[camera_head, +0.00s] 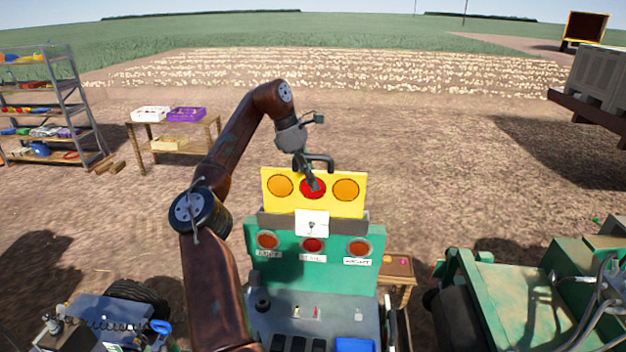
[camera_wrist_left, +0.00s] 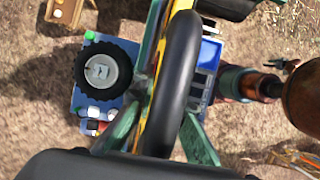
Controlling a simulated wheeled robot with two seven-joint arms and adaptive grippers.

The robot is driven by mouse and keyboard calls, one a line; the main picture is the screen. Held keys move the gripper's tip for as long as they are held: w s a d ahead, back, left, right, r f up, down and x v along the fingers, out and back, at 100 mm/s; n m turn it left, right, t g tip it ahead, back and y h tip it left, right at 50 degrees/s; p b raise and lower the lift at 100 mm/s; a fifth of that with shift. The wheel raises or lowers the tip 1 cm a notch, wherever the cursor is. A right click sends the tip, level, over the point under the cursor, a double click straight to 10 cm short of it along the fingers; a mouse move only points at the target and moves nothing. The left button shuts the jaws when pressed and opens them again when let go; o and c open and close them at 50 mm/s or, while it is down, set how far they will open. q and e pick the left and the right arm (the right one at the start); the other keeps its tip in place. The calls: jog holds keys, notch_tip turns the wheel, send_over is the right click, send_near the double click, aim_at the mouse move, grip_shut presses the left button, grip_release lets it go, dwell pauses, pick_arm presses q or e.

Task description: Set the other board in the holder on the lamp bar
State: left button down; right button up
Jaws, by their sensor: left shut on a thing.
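A yellow board (camera_head: 328,205) with a red disc between two orange discs is upright in the head view. My left gripper (camera_head: 313,183) is shut on it at its upper middle, by the red disc. The board's lower edge goes behind the grey holder (camera_head: 270,223) with a white card on its front; I cannot tell whether it is seated. The holder is on top of the green lamp bar (camera_head: 285,263), which has three red lamps and white labels. In the left wrist view a large black curved part covers much of the board (camera_wrist_left: 152,55), seen nearly edge-on. My right gripper is not in view.
A control panel (camera_head: 285,310) lies below the lamp bar. A small wooden table (camera_head: 398,268) is right of it, beside green machinery (camera_head: 500,285). A wooden table with crates (camera_head: 175,143) and a shelf rack (camera_head: 70,85) stand at left. Open soil lies behind.

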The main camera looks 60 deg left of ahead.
pick_arm(q)
jog(key=shift+f+b, duration=0.6)
jog(key=shift+f, duration=0.4)
dwell(0.7)
jog(key=shift+f+b, duration=0.6)
jog(key=shift+f, duration=0.5)
dwell(0.5)
jog(key=c, duration=1.9)
grip_release()
jog(key=shift+o, duration=0.4)
jog(key=o, duration=0.3)
